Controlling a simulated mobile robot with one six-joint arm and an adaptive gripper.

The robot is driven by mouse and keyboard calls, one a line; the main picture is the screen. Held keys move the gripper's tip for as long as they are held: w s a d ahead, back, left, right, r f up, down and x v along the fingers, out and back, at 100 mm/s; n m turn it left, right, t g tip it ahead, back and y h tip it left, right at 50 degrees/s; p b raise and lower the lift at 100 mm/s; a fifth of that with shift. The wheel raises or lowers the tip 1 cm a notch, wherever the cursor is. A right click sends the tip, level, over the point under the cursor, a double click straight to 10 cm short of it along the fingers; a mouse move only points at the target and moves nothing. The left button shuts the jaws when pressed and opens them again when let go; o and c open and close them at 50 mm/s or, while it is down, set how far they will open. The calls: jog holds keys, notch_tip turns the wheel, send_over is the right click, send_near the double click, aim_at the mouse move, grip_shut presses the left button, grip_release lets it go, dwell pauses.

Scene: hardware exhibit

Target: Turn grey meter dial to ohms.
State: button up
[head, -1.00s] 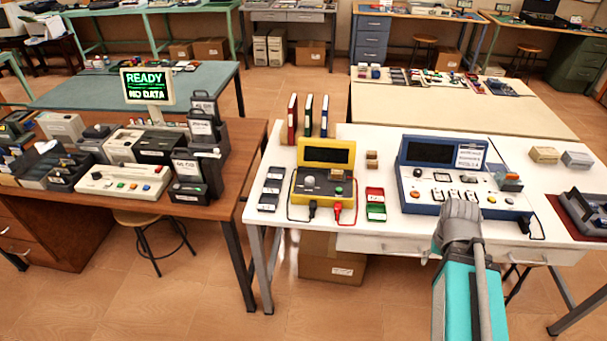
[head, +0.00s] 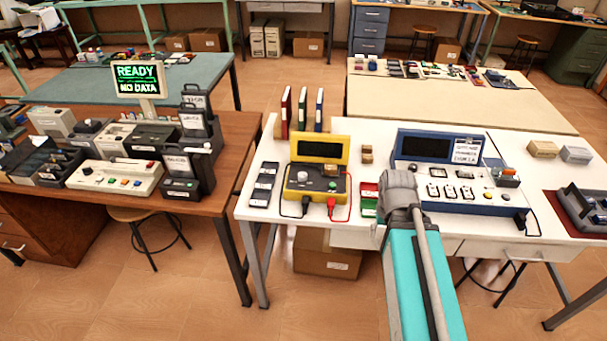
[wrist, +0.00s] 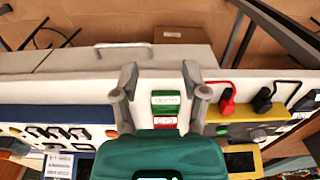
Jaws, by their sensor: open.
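The yellow meter (head: 318,182) stands on the white table left of my gripper. Its pale grey dial (head: 303,175) is on the left of the dark panel; its setting is too small to read. A green button (head: 333,186) sits right of the dial. The meter's yellow edge also shows at the right of the wrist view (wrist: 262,151). My gripper (wrist: 160,72) is open and empty, its two fingers apart over the red and green blocks (wrist: 165,104). In the head view my arm hides the fingertips. The gripper is apart from the dial, to its right.
A blue-and-white instrument (head: 460,195) stands right of the yellow meter. Black (wrist: 262,98) and red (wrist: 226,97) plugs with leads are at the meter's front. Dark blocks (head: 263,184) lie to its left.

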jog(key=o, duration=0.4)
jog(key=shift+w+a+r, duration=0.1)
jog(key=shift+w, duration=0.05)
notch_tip(320, 180, up, 10)
jog(key=n+p, duration=1)
jog(key=n, duration=0.5)
send_over(303, 175)
jog(key=shift+s+a+t, duration=0.15)
jog(key=shift+s+t, duration=0.15)
jog(key=shift+s, duration=0.05)
jog(key=shift+f, duration=0.3)
jog(key=f+b, duration=1.3)
jog(key=b, duration=0.1)
jog(key=shift+w+f, duration=0.25)
jog(key=shift+w, duration=0.15)
